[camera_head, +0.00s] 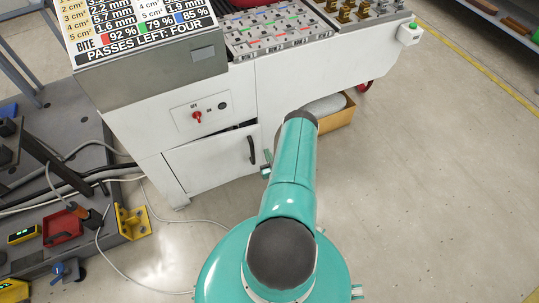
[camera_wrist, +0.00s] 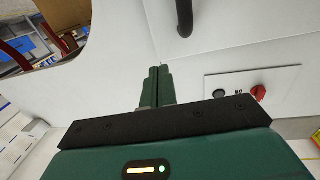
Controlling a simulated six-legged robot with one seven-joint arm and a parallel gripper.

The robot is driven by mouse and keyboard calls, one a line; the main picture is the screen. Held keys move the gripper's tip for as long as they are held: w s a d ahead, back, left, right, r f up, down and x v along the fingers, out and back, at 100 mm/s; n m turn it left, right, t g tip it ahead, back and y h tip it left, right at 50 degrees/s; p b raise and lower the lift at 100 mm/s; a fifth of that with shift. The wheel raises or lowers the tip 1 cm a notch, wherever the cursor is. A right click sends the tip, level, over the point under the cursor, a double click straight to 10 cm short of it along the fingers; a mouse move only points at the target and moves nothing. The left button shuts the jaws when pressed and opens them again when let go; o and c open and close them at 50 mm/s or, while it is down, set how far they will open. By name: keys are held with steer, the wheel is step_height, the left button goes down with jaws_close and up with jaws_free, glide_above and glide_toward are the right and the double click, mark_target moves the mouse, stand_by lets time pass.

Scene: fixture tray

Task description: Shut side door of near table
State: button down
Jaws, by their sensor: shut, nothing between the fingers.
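The near table (camera_head: 290,78) is a white cabinet. Its side door (camera_head: 212,162) is a white panel low on the front, with a black vertical handle (camera_head: 252,150) near its right edge. A dark gap shows along the door's top edge, so it stands slightly ajar. My gripper (camera_head: 266,168) is just right of the handle, partly hidden by my teal arm. In the wrist view, the green fingers (camera_wrist: 159,84) are together and empty, pointing at the white cabinet surface. The handle (camera_wrist: 184,18) is just beyond the fingertips. I cannot tell whether the fingers touch the door.
A panel with a red knob (camera_head: 197,117) sits above the door. A cardboard box (camera_head: 338,115) lies under the table at right. A dark platform (camera_head: 70,225) with tools and a yellow bracket (camera_head: 133,222) is at left, with loose cables. Floor at right is clear.

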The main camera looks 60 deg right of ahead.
mark_target(258, 132)
steer(key=x, duration=1)
steer(key=shift+w+d, duration=0.1)
steer(key=shift+w, duration=0.05)
